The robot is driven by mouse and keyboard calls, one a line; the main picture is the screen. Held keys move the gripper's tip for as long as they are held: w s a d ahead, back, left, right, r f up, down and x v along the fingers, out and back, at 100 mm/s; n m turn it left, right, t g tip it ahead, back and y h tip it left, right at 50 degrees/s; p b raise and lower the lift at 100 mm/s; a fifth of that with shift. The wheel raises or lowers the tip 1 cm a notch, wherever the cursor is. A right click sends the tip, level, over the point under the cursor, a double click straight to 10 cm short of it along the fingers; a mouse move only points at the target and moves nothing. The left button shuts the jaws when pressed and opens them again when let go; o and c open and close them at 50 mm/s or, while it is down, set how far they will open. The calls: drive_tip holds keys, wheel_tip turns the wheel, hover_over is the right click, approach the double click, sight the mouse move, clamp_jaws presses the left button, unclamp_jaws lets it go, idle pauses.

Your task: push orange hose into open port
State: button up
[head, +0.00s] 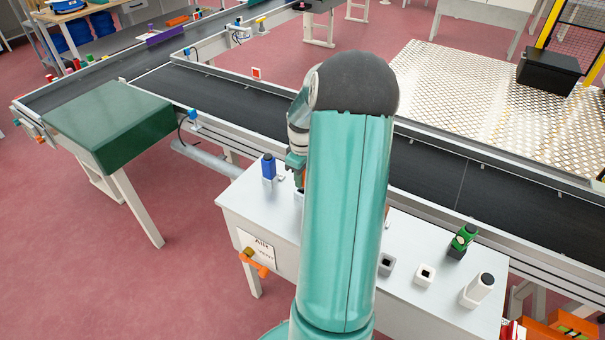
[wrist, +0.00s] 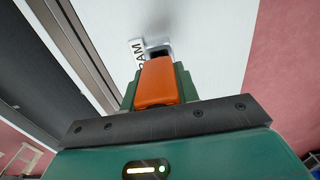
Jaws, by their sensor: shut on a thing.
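My gripper (wrist: 158,86) is shut on the orange hose (wrist: 156,82), a blocky orange end held between green fingers in the wrist view. Just beyond its tip is an open port (wrist: 157,43), pale with a dark opening and printed letters beside it. The hose tip overlaps the near side of the port, and I cannot tell whether it touches. In the head view a small orange part of the hose (head: 302,178) shows beside my arm, over the left part of the white table (head: 240,205). My arm hides most of the gripper and port there.
A blue plug (head: 268,168) stands upright to the left. To the right are a grey empty port (head: 386,264), a white empty port (head: 424,276), a green plug (head: 464,238) and a white plug (head: 478,290). A dark conveyor (head: 440,180) runs behind the table.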

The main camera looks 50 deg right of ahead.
drive_tip(key=shift+f, duration=0.9)
drive_tip(key=shift+f, duration=0.35)
drive_tip(key=shift+f, duration=0.35)
drive_tip(key=o, duration=1.1)
wheel_tip(320, 180, up, 14)
drive_tip(key=shift+f, duration=0.1)
